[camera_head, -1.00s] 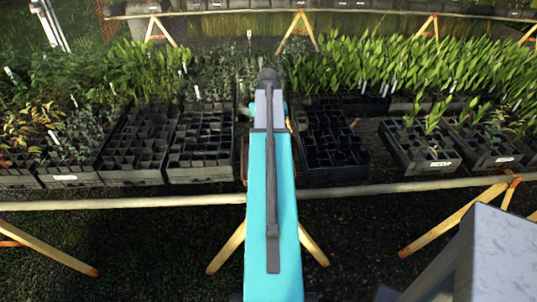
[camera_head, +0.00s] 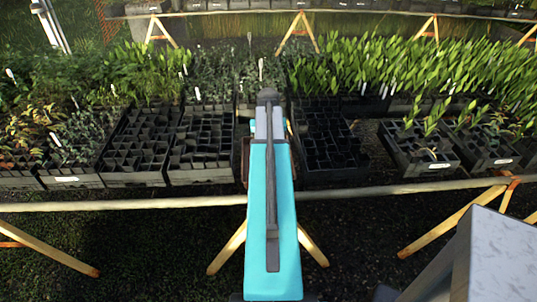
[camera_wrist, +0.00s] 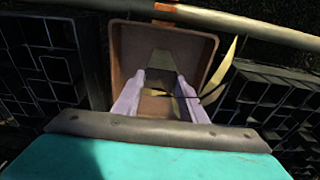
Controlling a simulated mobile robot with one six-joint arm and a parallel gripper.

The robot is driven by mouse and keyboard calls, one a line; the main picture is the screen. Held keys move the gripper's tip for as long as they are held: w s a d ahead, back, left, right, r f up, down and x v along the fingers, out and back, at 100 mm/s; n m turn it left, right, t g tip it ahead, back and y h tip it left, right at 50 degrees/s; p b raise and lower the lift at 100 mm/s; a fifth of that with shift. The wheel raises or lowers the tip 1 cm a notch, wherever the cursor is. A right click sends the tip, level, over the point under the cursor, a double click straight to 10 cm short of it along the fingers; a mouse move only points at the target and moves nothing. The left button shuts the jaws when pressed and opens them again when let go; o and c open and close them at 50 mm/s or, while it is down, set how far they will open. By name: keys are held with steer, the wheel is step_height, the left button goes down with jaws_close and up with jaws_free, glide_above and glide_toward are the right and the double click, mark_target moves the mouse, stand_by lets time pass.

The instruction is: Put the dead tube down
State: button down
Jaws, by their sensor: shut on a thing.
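In the wrist view my gripper (camera_wrist: 160,88) has its two pale lilac fingers closed in on the dead tube, with a brown square box below. The dead tube's withered yellow leaf (camera_wrist: 222,72) and a thin dark stem stick out to the right, past the box's wall. The tube's body is mostly hidden, and I cannot tell how far it is above the box floor. The brown box (camera_wrist: 128,50) is open at the top; a bit of its edge shows in the head view (camera_head: 245,160). There my arm hides the fingers and the tube.
Black crates with empty cells stand close on the left (camera_head: 200,150) and right (camera_head: 330,150) of the box. Planted crates (camera_head: 415,160) fill other places. A pale rail (camera_head: 400,188) runs along the bench's front.

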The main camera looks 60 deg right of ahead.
steer(key=shift+f, duration=1.45)
steer(key=c, duration=1.1)
jaws_free()
steer(key=shift+r, duration=0.15)
step_height(320, 180, up, 12)
steer(key=a+b, duration=0.1)
steer(key=shift+s+b, duration=0.4)
steer(key=shift+a, duration=0.1)
